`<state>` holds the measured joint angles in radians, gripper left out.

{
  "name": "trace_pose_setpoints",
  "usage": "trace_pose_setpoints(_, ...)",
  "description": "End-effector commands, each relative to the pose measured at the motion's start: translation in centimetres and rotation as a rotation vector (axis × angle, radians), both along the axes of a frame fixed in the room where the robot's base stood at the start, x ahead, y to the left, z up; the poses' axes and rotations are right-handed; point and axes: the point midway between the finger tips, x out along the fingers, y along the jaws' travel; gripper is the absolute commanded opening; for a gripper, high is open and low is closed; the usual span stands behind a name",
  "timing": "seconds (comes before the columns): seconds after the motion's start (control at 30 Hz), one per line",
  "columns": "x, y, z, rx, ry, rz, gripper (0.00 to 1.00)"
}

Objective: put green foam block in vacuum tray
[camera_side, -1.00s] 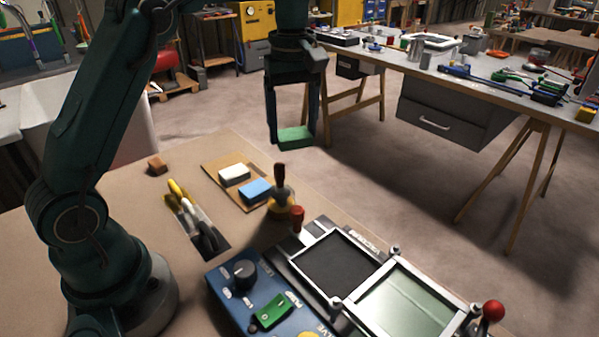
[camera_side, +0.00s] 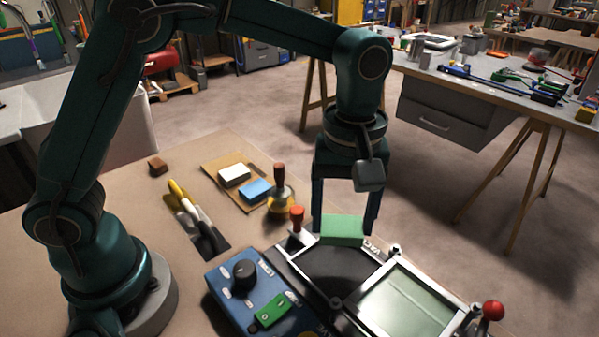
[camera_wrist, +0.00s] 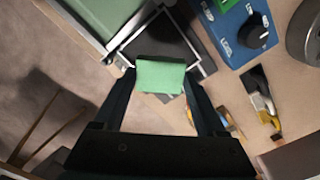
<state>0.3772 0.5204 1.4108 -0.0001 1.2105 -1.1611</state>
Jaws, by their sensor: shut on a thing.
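The green foam block (camera_side: 342,230) is held between the fingers of my gripper (camera_side: 343,228) in the side view. It also shows between the two fingers in the wrist view (camera_wrist: 160,76). My gripper is shut on it and points down. The vacuum device has two framed areas: a dark one (camera_side: 335,270) and a pale green one (camera_side: 405,305); I cannot tell for sure which is the vacuum tray. The block appears above the far edge of the dark area, and its height over it is hard to tell. The wrist view also shows the dark area (camera_wrist: 160,42) behind the block.
A blue control box (camera_side: 245,290) with a knob stands left of the frames. A red-knobbed handle (camera_side: 297,216) and a wooden-handled tool (camera_side: 280,190) stand close by. White (camera_side: 234,175) and blue (camera_side: 257,189) blocks lie on a board. A red ball lever (camera_side: 493,311) is at right.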

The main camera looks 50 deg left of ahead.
Motion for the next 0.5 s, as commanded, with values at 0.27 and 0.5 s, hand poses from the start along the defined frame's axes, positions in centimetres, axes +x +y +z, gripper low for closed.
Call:
trace_pose_setpoints(0.27, 0.0, 0.0, -2.1, 0.001, 0.004, 0.001, 0.25)
trace_pose_setpoints(0.5, -0.1, 0.1, -4.6, 0.001, 0.004, 0.001, 0.25)
